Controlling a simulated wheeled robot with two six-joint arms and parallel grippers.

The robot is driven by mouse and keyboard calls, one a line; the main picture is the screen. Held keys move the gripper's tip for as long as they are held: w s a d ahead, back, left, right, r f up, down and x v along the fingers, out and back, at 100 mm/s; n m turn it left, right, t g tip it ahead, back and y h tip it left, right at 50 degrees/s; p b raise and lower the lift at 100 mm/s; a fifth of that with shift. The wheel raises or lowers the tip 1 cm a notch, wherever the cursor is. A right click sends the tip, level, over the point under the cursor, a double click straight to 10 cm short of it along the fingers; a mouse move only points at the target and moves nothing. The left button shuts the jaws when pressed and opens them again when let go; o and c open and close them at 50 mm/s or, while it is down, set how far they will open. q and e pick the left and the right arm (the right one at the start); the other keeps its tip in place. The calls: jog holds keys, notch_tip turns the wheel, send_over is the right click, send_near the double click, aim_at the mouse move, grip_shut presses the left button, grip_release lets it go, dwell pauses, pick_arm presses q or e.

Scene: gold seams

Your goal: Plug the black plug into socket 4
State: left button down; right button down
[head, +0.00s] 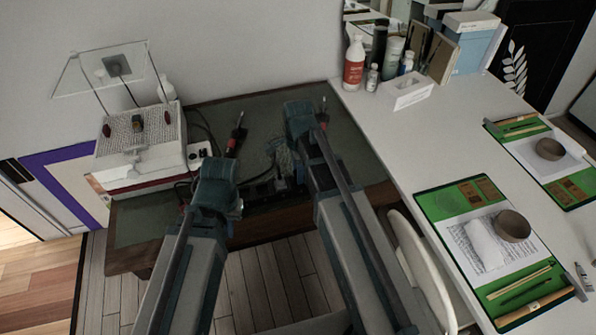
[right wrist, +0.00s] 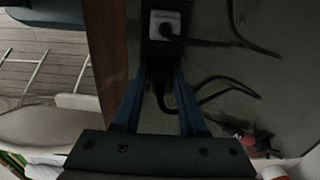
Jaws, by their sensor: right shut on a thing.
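The black plug (right wrist: 159,88) is between the two blue fingers of my right gripper (right wrist: 159,82) in the right wrist view. The gripper is shut on it, and a black cable trails from it. The black power strip (right wrist: 151,46) is just beyond the fingertips. A pale socket face (right wrist: 165,20) on it has a dark plug and cable. Socket numbers are not legible, so I cannot pick out socket 4. In the head view the strip (head: 262,188) lies near the desk's front edge, partly hidden by my arms. My left gripper (head: 238,207) is left of it; its jaws are unclear.
The dark desk (head: 145,222) carries loose cables, a device with a raised clear panel (head: 140,148) and two red-black tools (head: 237,138) (head: 322,115). A white table (head: 400,150) stands at the right, with a white chair (head: 415,255) below it.

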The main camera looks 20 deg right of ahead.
jog(key=shift+f+b, duration=0.55)
jog(key=shift+b, duration=0.05)
dwell(0.6)
jog(key=shift+c, duration=1.9)
grip_release()
jog(key=shift+r, duration=0.15)
notch_tip(320, 180, up, 14)
jog(key=p, duration=1.4)
jog(key=shift+f, duration=0.25)
